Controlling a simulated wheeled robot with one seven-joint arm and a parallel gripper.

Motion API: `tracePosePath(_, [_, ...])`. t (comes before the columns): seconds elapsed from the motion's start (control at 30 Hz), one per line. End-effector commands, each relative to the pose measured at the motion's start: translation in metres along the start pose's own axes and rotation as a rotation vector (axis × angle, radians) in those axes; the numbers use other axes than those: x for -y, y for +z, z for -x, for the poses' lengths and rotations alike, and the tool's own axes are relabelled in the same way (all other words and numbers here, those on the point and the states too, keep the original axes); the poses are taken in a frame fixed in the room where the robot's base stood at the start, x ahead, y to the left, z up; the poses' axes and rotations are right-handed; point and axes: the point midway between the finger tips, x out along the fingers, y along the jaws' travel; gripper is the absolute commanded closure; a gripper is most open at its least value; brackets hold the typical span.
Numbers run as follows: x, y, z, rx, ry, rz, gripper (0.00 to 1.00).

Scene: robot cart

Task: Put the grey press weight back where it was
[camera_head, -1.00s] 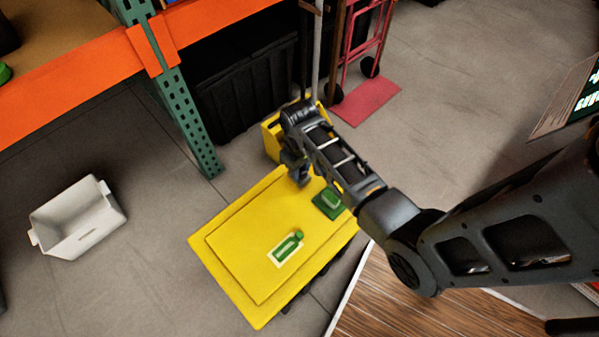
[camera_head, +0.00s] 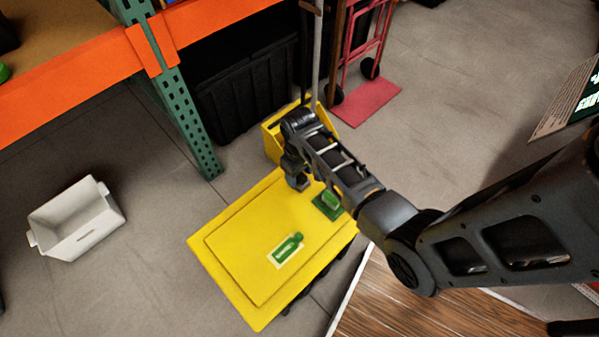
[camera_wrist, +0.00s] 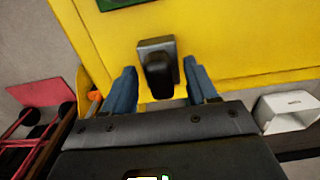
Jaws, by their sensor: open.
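The grey press weight (camera_wrist: 147,46), a grey block with a dark knob on top, stands on the yellow cart top near its edge in the wrist view. My gripper (camera_wrist: 159,66) is open, with one blue-grey finger on each side of the weight. The dark knob lies between the fingers; I cannot tell whether either finger touches it. In the head view my gripper (camera_head: 298,183) is low over the far end of the yellow cart (camera_head: 225,245). The weight is not clearly visible there, behind my gripper and arm.
A white bin (camera_head: 75,220) stands on the floor at left. An orange and green rack (camera_head: 180,115) stands behind.

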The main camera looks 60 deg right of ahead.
Motion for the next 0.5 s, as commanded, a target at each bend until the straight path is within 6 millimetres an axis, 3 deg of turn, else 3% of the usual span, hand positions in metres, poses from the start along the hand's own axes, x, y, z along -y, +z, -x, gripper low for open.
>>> tracePosePath(0.23, [0.0, 0.0, 0.017, -0.001, 0.0, 0.0, 0.42])
tracePosePath(0.5, [0.0, -0.001, 0.072, -0.003, 0.001, 0.0, 0.42])
